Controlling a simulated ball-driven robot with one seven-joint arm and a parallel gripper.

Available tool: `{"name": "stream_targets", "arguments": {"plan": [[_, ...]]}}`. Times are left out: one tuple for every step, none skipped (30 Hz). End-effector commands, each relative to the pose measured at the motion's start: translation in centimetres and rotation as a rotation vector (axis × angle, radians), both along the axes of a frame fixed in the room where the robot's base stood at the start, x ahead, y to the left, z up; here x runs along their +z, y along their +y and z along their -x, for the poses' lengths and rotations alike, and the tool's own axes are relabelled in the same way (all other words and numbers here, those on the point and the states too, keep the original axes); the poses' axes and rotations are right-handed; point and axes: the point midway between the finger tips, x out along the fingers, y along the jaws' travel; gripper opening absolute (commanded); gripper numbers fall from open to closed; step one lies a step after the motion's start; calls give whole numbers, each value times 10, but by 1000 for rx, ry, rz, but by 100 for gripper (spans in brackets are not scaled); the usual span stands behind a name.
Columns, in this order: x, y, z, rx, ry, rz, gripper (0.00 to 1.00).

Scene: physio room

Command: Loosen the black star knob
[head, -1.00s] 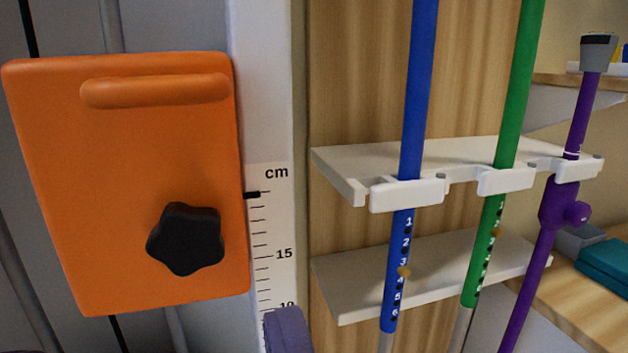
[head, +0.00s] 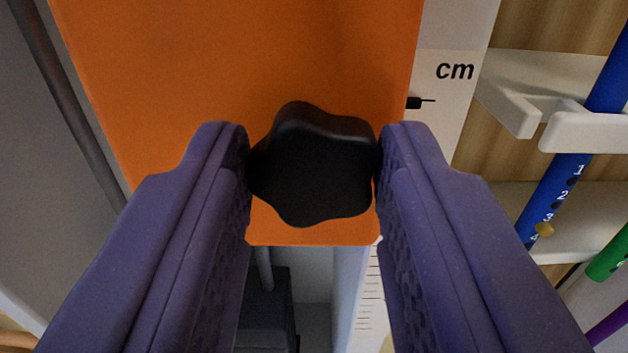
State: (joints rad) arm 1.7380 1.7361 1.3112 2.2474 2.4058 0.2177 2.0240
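The black star knob (head: 316,170) sits on the lower part of the orange plate (head: 240,60), in the middle of the head view. My gripper (head: 314,150) has one purple finger on each side of the knob. The inner pads meet its left and right lobes, with no clear gap showing. The knob's lobes look slightly turned in the picture, with one pointing up and left. The knob's shaft is hidden behind its head.
A white scale strip (head: 455,70) marked "cm", with a black pointer (head: 420,102), runs right of the plate. Farther right are white rack brackets (head: 580,133), a blue pole (head: 556,195), a green pole (head: 610,255) and part of a purple one.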

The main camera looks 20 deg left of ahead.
Motion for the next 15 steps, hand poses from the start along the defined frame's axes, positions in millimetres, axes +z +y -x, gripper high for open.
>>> {"name": "stream_targets", "arguments": {"plan": [[0, 0, 0, 0, 0, 0, 7], [0, 0, 0, 0, 0, 0, 7], [0, 0, 0, -1, 0, 1, 7], [0, 0, 0, -1, -1, 2, 8], [0, 0, 0, 0, -1, 3, 8], [0, 0, 0, -1, -2, 7, 8], [0, 0, 0, -1, -4, 10, 8], [0, 0, 0, -1, -6, 16, 8], [1, 0, 0, -1, -8, 25, 8], [1, 0, 0, -1, -11, 32, 8], [1, 0, 0, -1, -14, 43, 8], [1, 0, 0, -1, -21, 60, 8], [2, 0, 0, -1, -25, 73, 8], [2, 0, 0, -1, -31, 89, 8], [2, 0, 0, -1, -39, 111, 8]]}}
